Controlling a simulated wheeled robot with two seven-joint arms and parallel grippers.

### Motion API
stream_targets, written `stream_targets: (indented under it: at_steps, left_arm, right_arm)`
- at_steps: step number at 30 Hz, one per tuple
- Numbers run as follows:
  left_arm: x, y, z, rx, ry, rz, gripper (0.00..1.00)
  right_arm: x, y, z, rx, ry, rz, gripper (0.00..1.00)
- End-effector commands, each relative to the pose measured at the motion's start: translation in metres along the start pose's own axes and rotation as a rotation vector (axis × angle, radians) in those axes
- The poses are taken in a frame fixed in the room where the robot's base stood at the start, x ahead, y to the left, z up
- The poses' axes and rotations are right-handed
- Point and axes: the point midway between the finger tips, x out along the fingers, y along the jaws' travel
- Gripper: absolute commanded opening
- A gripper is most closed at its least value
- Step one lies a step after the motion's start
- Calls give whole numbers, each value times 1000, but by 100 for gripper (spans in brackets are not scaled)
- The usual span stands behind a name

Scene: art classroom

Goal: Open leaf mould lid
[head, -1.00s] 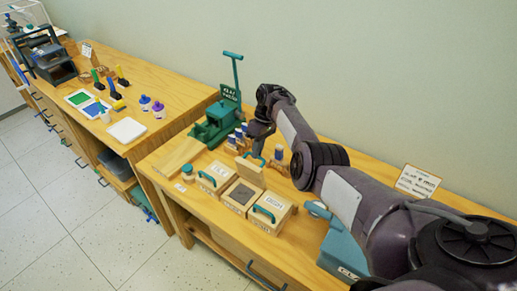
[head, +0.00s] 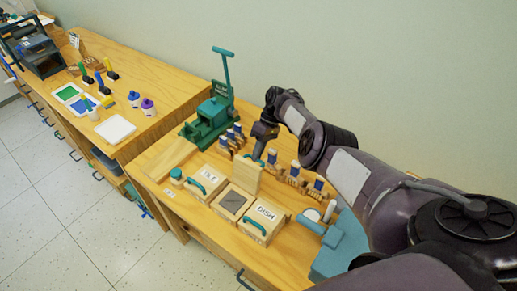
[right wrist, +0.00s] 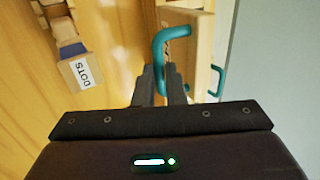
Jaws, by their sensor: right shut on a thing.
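The leaf mould (head: 221,207) is the middle of three wooden boxes in the head view, with a dark grey inside showing. Its wooden lid (head: 247,177) stands up roughly on edge at the back of the box. My right gripper (head: 258,152) is behind the top of the lid, shut on its teal handle. In the right wrist view the teal handle (right wrist: 160,45) sits between the fingers (right wrist: 160,84), and part of the lid's wood shows beside it. The far side of the lid is hidden in the head view. My left gripper is not in view.
A box with a tile-like label (head: 206,186) and the DISH box (head: 264,220) flank the mould, both closed. A green press (head: 208,122) stands behind left. Several blue-topped stamps (head: 294,168) stand behind right. A teal box (head: 342,245) is at right.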

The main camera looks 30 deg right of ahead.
Motion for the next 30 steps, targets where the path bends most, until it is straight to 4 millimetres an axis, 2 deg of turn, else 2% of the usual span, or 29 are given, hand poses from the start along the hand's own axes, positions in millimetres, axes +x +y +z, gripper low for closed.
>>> stream_targets:
  at_steps: [1, 7, 8, 13, 23, 30]
  left_arm:
    - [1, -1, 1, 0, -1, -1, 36]
    - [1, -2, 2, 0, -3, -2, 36]
    - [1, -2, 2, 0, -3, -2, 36]
    - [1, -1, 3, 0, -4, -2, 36]
    - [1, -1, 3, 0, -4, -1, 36]
    - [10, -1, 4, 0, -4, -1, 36]
  right_arm:
    - [12, -3, 3, -5, -18, -17, 0]
    - [12, -3, 2, -5, -18, -17, 0]
    - [13, -3, 2, -5, -18, -17, 12]
    - [10, -2, 2, -4, -14, -12, 33]
    - [2, -1, 1, -1, -7, -7, 33]
    - [-34, 0, -1, -2, -6, -6, 33]
